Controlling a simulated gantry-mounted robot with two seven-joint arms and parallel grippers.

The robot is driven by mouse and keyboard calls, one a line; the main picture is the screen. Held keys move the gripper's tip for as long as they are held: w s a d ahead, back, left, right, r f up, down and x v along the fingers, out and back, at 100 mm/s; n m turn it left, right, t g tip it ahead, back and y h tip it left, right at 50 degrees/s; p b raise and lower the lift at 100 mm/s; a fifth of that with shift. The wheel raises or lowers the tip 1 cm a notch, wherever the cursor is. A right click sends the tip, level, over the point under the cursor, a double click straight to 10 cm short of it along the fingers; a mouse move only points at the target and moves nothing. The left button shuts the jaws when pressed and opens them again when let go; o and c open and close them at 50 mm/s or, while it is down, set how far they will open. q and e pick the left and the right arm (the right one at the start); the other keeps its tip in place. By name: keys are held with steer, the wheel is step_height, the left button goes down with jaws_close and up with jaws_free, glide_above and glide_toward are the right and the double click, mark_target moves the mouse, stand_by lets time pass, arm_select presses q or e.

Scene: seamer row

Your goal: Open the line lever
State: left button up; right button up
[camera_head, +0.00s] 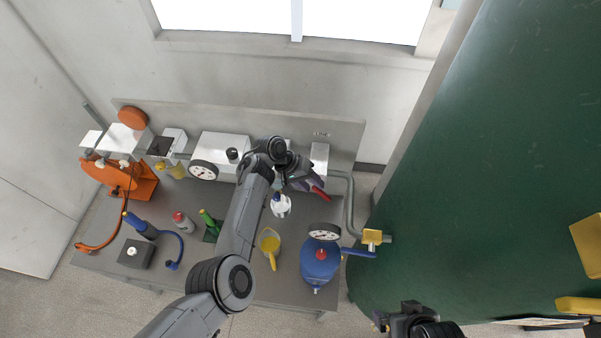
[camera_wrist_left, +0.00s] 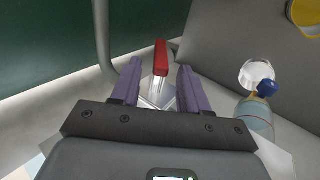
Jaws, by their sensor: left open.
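A lever with a red handle (camera_head: 319,192) and a pale metal shank sits near the back right of the grey bench, by the pipe. In the left wrist view the red handle (camera_wrist_left: 161,57) points away between my fingers. My left gripper (camera_head: 304,184) is at the lever. Its two purple fingers (camera_wrist_left: 158,78) are open, one on each side of the handle, with gaps visible on both sides. The lever's base is partly hidden by my gripper. My right gripper (camera_head: 393,320) is only partly in view at the bottom edge, away from the bench.
A grey pipe (camera_head: 350,205) runs down to a yellow valve (camera_head: 372,237) with a blue lever (camera_head: 357,252). A large green vessel (camera_head: 480,170) blocks the right.

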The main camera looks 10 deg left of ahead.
arm_select(q)
steer(key=v, duration=0.6)
steer(key=shift+a+r, duration=0.15)
steer(key=shift+a, duration=0.05)
steer(key=shift+c, duration=0.3)
